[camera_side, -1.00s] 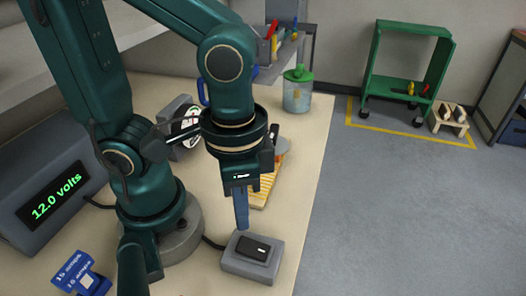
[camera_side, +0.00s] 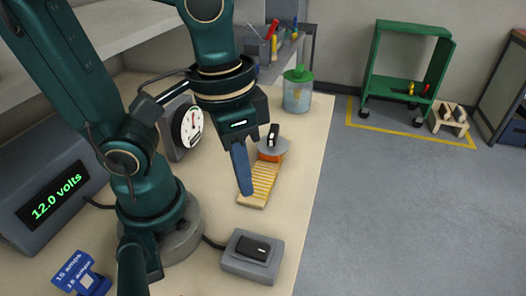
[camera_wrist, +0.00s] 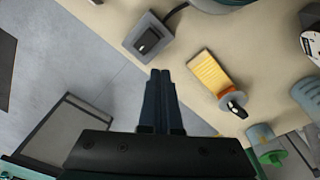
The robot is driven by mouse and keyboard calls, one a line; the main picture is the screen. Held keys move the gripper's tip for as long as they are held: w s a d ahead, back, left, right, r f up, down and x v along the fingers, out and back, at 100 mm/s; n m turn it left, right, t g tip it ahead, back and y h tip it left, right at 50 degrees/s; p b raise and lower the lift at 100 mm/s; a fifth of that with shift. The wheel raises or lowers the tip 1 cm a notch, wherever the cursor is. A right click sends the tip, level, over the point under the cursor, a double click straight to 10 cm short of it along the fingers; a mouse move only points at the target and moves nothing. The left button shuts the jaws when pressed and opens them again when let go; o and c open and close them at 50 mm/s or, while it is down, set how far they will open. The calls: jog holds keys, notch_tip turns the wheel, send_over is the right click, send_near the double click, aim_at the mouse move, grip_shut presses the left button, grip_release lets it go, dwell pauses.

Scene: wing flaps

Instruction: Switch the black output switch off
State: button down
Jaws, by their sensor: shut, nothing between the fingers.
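The black output switch (camera_side: 253,248) is a rocker on a grey box (camera_side: 236,262) near the front edge of the bench. In the wrist view the switch (camera_wrist: 149,40) and its box are at the upper left, ahead of the fingertips. My gripper (camera_side: 246,193) is shut and empty, its blue fingers together, pointing down. It is above and behind the switch box in the side view, apart from it. In the wrist view my gripper (camera_wrist: 162,75) shows both fingers side by side. I cannot tell the rocker's on or off position.
A dial gauge (camera_side: 190,125) and a 12.0 volts display (camera_side: 56,193) stand to the left. A green-lidded jar (camera_side: 298,92) is at the back. The bench's right edge drops to the floor.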

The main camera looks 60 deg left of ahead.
jog(key=w+a+r+n+t, duration=0.1)
jog(key=w+a+t, duration=0.2)
jog(key=a+t, duration=0.1)
jog(key=shift+a+r, duration=0.25)
jog(key=shift+a, duration=0.4)
jog(key=s+d+r+m+g+y, duration=0.1)
jog(key=s+d+r+m+g, duration=0.1)
jog(key=d+m+g, duration=0.4)
jog(key=s+d+m, duration=0.1)
jog(key=d+m, duration=0.1)
jog(key=d, duration=0.1)
jog(key=shift+d+r+m+y, duration=0.15)
jog(key=shift+r+m+y, duration=0.15)
jog(key=shift+r+m, duration=0.1)
jog(key=shift+f, duration=0.15)
